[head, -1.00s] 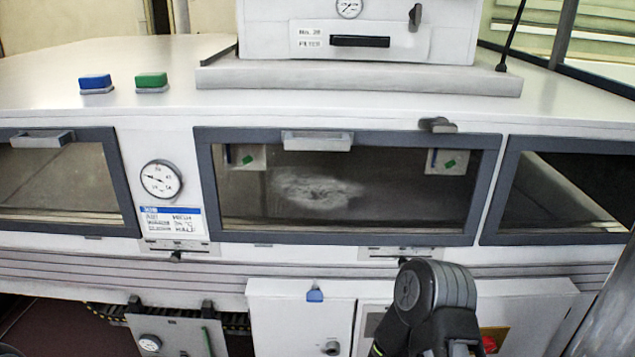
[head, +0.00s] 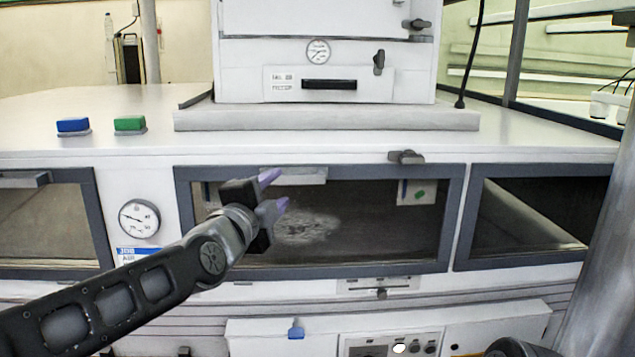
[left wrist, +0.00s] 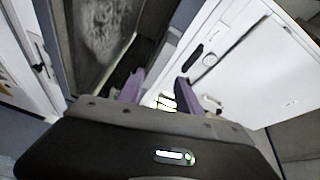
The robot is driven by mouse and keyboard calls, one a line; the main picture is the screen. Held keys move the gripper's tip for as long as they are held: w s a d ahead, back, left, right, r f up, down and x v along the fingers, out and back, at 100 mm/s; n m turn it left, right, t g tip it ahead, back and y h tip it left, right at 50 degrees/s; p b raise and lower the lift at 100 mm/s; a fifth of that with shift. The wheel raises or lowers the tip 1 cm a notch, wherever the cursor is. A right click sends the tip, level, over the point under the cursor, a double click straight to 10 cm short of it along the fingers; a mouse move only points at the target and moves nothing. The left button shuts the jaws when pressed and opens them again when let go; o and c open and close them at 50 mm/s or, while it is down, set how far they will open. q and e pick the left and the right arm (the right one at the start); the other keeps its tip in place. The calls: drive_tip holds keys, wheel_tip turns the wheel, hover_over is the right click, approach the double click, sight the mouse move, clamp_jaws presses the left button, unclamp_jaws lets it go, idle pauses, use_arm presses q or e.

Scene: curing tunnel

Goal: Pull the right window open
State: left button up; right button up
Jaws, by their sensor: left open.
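The rightmost window (head: 530,260) has a dark grey frame and dark glass and looks closed; its right end is hidden behind a grey column. No handle shows on its visible part. The middle window (head: 355,271) also looks closed, with a whitish smear on its glass and a pale bar handle (head: 300,176) at its top edge. My left gripper (head: 276,190) has purple fingertips, open and empty, in front of the middle window, just below its handle. The left wrist view shows the fingers (left wrist: 157,87) apart with nothing between them. My right gripper is out of view.
A white cabinet with a gauge (head: 318,52) stands on the top. Blue (head: 73,125) and green (head: 130,123) buttons sit at left on the top. A grey latch (head: 406,157) is above the middle window. A ledge with controls (head: 400,347) juts out below.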

sight(291, 178)
use_arm(q)
drive_tip(key=m, duration=0.2)
drive_tip(key=shift+d+f+m, duration=0.1)
drive_tip(key=shift+f+m, duration=0.05)
drive_tip(key=shift+m, duration=0.25)
drive_tip(key=shift+w, duration=0.15)
drive_tip(key=x, duration=0.7)
drive_tip(key=shift+w+d, duration=0.2)
drive_tip(key=shift+d, duration=0.05)
drive_tip(key=c, duration=0.9)
clamp_jaws()
